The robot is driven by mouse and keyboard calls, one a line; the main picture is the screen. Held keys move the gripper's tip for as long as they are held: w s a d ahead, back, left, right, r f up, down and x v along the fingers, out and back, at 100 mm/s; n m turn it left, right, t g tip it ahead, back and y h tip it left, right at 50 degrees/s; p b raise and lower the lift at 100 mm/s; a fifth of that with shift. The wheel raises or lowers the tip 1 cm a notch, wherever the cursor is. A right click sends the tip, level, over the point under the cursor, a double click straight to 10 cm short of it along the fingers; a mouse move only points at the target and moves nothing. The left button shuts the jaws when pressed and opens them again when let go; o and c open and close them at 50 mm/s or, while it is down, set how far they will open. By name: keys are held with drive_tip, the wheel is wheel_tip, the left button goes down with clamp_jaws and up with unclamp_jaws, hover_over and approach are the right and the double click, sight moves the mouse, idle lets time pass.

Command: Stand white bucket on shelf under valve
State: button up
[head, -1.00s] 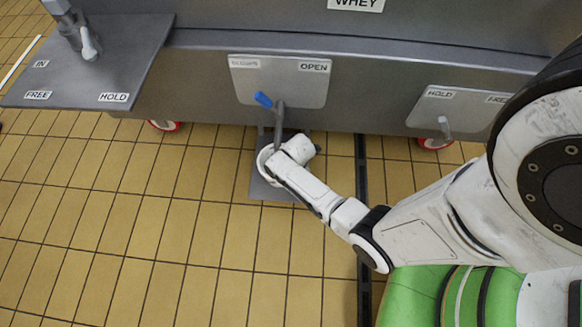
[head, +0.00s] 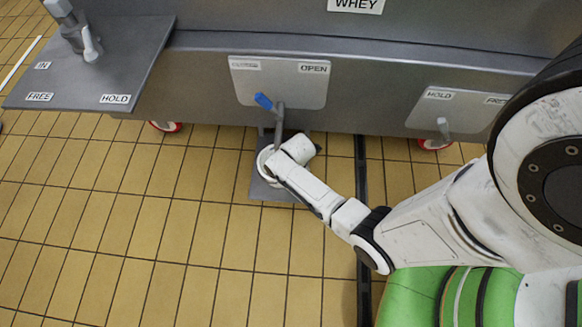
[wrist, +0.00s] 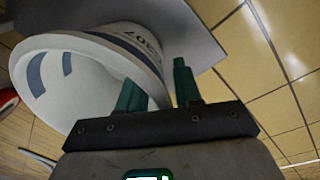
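The white bucket (head: 265,163) shows in the head view as a pale rim, mostly covered by my arm. It is over the grey shelf (head: 270,192), below the valve (head: 279,122) with its blue handle. In the wrist view the bucket (wrist: 85,75) has blue marks and dark lettering, and its mouth faces left of the camera. The grey shelf (wrist: 185,25) is behind it. My gripper (wrist: 158,85) has its two green fingers apart at the bucket's side, one before the wall and one beyond its edge. Firm contact with the shelf cannot be made out.
The vat's grey front carries an OPEN plate (head: 313,68) behind the valve. A side table (head: 95,60) juts out at left. Red-rimmed wheels (head: 165,126) stand under the vat. A dark floor channel (head: 362,190) runs right of the shelf. The tiled floor at left is clear.

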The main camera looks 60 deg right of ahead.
wheel_tip(320, 180, up, 11)
drive_tip(key=s+p, duration=0.1)
drive_tip(key=p, duration=0.5)
drive_tip(key=s+a+r+m, duration=0.4)
drive_tip(key=a+r+m, duration=0.2)
drive_tip(key=r, duration=0.3)
drive_tip(key=s+a+r+m, duration=0.4)
drive_tip(key=a+r+m, duration=0.2)
drive_tip(key=r+m, duration=0.3)
drive_tip(key=shift+r, duration=0.45)
drive_tip(key=shift+s+f, duration=0.1)
